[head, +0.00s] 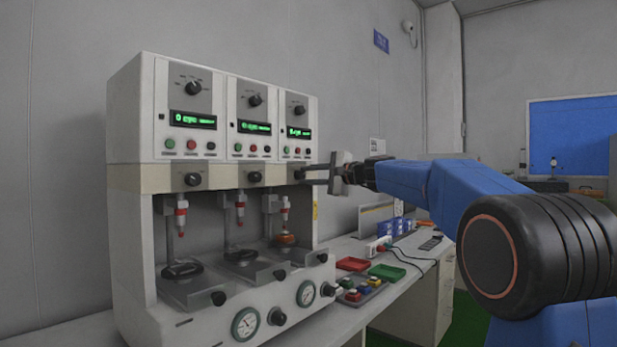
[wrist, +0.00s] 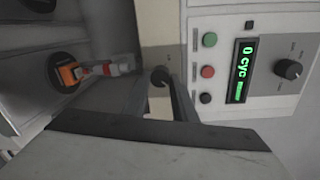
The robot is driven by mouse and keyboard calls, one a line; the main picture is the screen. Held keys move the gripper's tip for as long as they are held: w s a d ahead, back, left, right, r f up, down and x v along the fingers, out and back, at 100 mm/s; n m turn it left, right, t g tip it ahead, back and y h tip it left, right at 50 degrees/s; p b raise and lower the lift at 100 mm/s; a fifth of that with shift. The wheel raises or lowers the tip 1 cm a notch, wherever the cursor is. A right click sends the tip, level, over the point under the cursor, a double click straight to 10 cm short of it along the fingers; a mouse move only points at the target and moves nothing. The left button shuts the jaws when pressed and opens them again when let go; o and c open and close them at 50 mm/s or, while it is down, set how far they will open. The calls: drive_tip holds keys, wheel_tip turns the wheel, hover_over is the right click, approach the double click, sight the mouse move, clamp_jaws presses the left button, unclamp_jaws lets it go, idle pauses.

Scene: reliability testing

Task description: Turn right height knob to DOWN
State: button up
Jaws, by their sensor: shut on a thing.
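The right height knob (wrist: 160,77) is a small dark round knob on the beige strip of the test machine. In the wrist view it sits between the two finger ends of my gripper (wrist: 158,90). In the head view my gripper (head: 300,173) reaches in from the right to the strip below the right display, and its fingers cover most of the knob. My gripper is shut on the knob. Which way the knob points cannot be made out. The matching left knob (head: 193,179) and middle knob (head: 254,177) are in plain view.
The right display panel (head: 299,133) with its buttons is just above my gripper. The right station below holds a red-tipped plunger (head: 285,214) and an orange piece (head: 285,240). Red tray (head: 353,264) and green tray (head: 387,272) lie on the bench to the right.

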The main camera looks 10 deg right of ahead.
drive_tip(key=shift+m, duration=1.1)
drive_tip(key=shift+f, duration=0.1)
drive_tip(key=o, duration=1)
drive_tip(key=shift+o, duration=0.2)
drive_tip(key=shift+d, duration=0.1)
drive_tip(key=f+v, duration=0.1)
drive_tip(key=v, duration=1.6)
drive_tip(key=shift+r, duration=0.4)
drive_tip(key=shift+s+d, duration=0.1)
drive_tip(key=shift+d, duration=0.05)
